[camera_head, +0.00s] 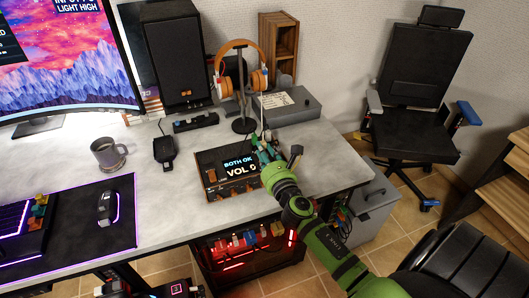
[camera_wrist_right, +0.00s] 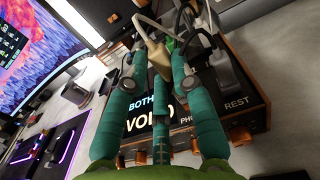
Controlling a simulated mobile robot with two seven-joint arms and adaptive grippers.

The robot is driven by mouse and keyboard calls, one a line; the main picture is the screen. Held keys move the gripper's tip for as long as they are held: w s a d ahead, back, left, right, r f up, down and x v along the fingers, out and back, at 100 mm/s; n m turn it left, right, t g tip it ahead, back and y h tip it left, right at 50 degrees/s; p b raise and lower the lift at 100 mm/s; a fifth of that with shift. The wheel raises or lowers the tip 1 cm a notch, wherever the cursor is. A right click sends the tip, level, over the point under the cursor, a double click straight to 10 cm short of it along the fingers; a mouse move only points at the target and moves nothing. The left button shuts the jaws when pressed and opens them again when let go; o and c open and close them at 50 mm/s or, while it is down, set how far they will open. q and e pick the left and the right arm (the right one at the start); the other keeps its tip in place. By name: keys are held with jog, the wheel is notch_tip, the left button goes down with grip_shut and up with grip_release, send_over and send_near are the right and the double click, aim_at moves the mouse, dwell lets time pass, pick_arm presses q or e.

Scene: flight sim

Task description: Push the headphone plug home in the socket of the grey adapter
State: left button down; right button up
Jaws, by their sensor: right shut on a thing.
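My right gripper (camera_head: 262,146) reaches over the top right part of the control box; its teal fingers (camera_wrist_right: 158,62) are closed in. A tan piece with a thin stem (camera_wrist_right: 155,52) shows between the fingers in the wrist view. I take it for the headphone plug, but its tip and any contact with a socket are hidden. A light cable comes down from the orange headphones (camera_head: 260,80) towards the gripper. A grey upright block (camera_head: 296,154), possibly the grey adapter, stands just right of the gripper; it also shows in the wrist view (camera_wrist_right: 224,72). Its socket cannot be made out. My left gripper is not in view.
The control box (camera_head: 211,186) has wooden sides and a display reading "BOTH OK" and "VOL 0". Behind it are the headphone stand (camera_head: 243,125), a grey case (camera_head: 307,108) and a black speaker (camera_head: 176,58).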

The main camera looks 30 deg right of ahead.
jog(key=shift+f, duration=0.2)
jog(key=o, duration=0.9)
jog(key=shift+s, duration=0.1)
jog(key=shift+c, duration=0.2)
jog(key=v, duration=1.1)
jog(key=shift+s, duration=0.4)
jog(key=shift+a, duration=0.15)
